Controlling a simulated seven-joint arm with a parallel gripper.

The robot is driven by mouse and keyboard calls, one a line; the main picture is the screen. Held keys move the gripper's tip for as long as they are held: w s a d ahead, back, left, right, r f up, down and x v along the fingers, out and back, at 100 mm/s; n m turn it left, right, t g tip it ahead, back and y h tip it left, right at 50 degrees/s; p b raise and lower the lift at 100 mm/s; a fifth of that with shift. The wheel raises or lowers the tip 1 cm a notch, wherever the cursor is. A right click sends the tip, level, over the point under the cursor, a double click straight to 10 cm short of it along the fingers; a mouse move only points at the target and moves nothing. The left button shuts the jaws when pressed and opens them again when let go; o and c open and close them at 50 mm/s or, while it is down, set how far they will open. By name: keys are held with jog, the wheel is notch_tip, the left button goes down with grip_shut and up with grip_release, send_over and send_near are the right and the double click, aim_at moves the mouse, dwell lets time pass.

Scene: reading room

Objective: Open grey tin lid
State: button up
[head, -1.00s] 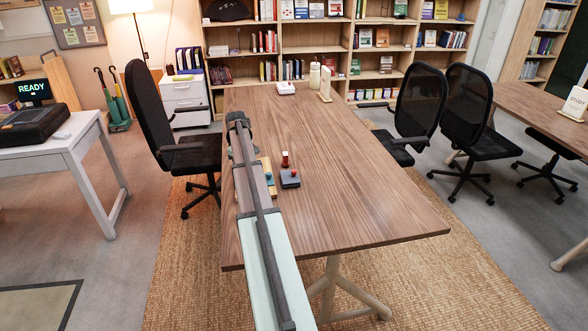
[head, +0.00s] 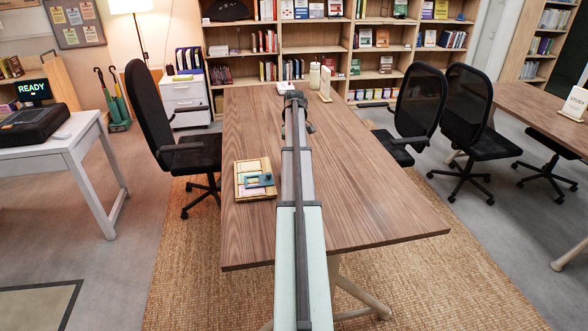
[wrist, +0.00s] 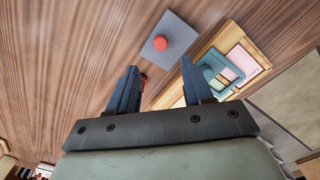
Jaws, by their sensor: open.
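The grey tin shows in the wrist view as a dark grey square lid (wrist: 172,33) with a round red knob (wrist: 160,43) on top. It rests on the wooden table and looks shut. My gripper (wrist: 160,67) is open and empty, its two dark blue fingers apart. The lid shows beyond the fingertips, with the knob roughly in line with the gap, and I see no contact. In the head view my arm hides the grey tin and most of the gripper.
A small red thing (wrist: 143,77) is mostly hidden by the left finger. A cream bottle (head: 314,75) and a small sign (head: 325,83) stand at the table's far end. The table's right side is clear.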

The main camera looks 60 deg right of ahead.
notch_tip(320, 180, down, 9)
jog(key=shift+f, duration=0.1)
dwell(0.3)
grip_shut()
dwell(0.5)
